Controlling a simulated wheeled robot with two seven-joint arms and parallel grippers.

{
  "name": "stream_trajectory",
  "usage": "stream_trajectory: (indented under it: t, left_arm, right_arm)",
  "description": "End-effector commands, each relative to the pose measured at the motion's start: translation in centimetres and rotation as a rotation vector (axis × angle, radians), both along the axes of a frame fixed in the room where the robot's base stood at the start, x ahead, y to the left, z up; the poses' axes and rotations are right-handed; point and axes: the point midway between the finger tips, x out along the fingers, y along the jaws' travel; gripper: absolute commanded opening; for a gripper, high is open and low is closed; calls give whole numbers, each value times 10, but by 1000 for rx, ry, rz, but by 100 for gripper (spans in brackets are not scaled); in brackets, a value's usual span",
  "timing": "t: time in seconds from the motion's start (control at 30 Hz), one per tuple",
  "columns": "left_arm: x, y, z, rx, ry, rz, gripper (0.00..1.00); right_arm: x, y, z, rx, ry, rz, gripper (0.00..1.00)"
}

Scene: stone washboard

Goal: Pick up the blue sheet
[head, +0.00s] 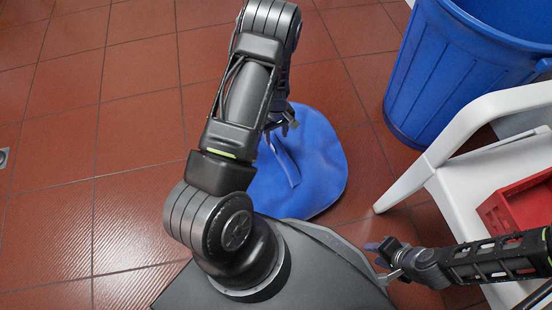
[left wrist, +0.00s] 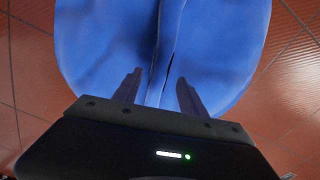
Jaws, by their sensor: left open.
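The blue sheet (head: 318,165) lies crumpled in a rounded heap on the red tiled floor, in front of my base in the head view. My left arm hides part of it. My left gripper (head: 284,122) is over the sheet's upper part. In the left wrist view the sheet (left wrist: 100,45) fills the upper middle, with a fold running up its centre. The left gripper's two fingers (left wrist: 155,92) are apart, on either side of the fold; I cannot tell if they touch the cloth. My right gripper (head: 383,250) is at the lower right, away from the sheet; its jaw state is unclear.
A large blue bin (head: 440,80) stands at the upper right. A white plastic chair or stand (head: 450,175) with a red crate (head: 520,210) is at the right, near my right arm. The tiled floor at the left is clear, with a small drain (head: 3,157) at the edge.

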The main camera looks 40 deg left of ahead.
Motion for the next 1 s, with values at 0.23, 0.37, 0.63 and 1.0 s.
stream_trajectory:
  t: [0.23, 0.37, 0.63, 1.0]
  left_arm:
    - [0, 0, -35, 0, 2, 0, 49]
    - [0, -1, -35, -1, 1, 0, 49]
    - [0, -1, -35, 0, 1, -1, 49]
    - [0, -1, -35, 0, 1, -1, 49]
  right_arm:
    - [3, 0, -19, -1, -8, -4, 36]
    - [3, 1, -18, -2, -9, -4, 36]
    - [3, 1, -18, -1, -8, -4, 36]
    - [3, 1, -19, -1, -8, -4, 36]
